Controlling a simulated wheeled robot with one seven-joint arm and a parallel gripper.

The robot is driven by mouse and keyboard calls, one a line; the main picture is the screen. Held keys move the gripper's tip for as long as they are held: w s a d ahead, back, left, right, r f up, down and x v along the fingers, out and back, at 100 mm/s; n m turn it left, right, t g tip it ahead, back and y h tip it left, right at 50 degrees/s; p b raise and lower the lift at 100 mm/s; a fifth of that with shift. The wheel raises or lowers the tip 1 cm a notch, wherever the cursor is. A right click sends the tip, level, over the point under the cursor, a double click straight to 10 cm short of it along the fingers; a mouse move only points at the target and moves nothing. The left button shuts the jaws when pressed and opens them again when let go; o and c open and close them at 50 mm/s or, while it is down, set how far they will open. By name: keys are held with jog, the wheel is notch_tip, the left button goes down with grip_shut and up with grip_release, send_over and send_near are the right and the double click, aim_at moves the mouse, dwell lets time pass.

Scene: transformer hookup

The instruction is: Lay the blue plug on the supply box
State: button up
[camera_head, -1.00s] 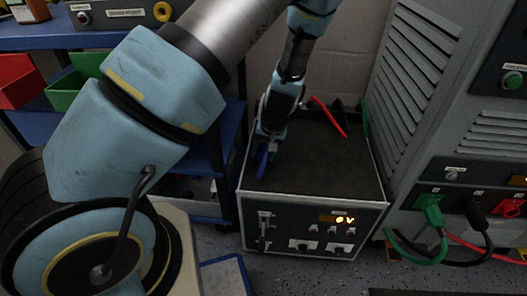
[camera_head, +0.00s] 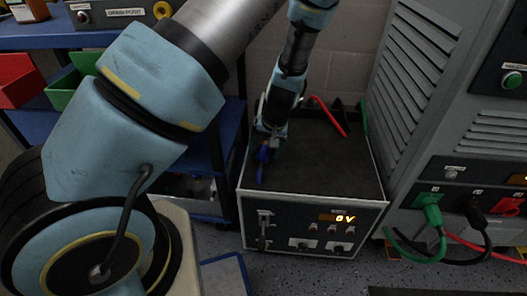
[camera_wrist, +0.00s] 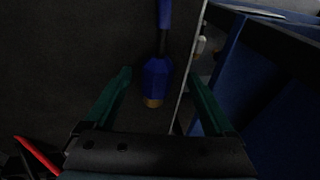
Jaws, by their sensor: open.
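The supply box (camera_head: 325,165) is a grey-framed cabinet with a dark top and a lit display on its front. The blue plug (camera_head: 262,155) lies on the left part of that top. In the wrist view the blue plug (camera_wrist: 157,78) shows a blue body, a dark shaft and a brass-coloured end, and it lies near the edge of the top. My gripper (camera_wrist: 158,88) is open, with a green finger on either side of the plug and gaps between. In the head view my gripper (camera_head: 268,138) is just above the plug at the box's left side.
A red lead (camera_head: 328,116) and a green lead (camera_head: 364,118) lie at the back of the top. A tall grey cabinet (camera_head: 420,90) with green, black and red plugs stands at right. A blue cart (camera_head: 215,170) stands at left. The top's middle is clear.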

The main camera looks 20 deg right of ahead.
jog(key=p+v, duration=0.1)
jog(key=v, duration=0.8)
jog(key=shift+r+p, duration=0.25)
jog(key=shift+p, duration=0.15)
jog(key=shift+s, duration=0.1)
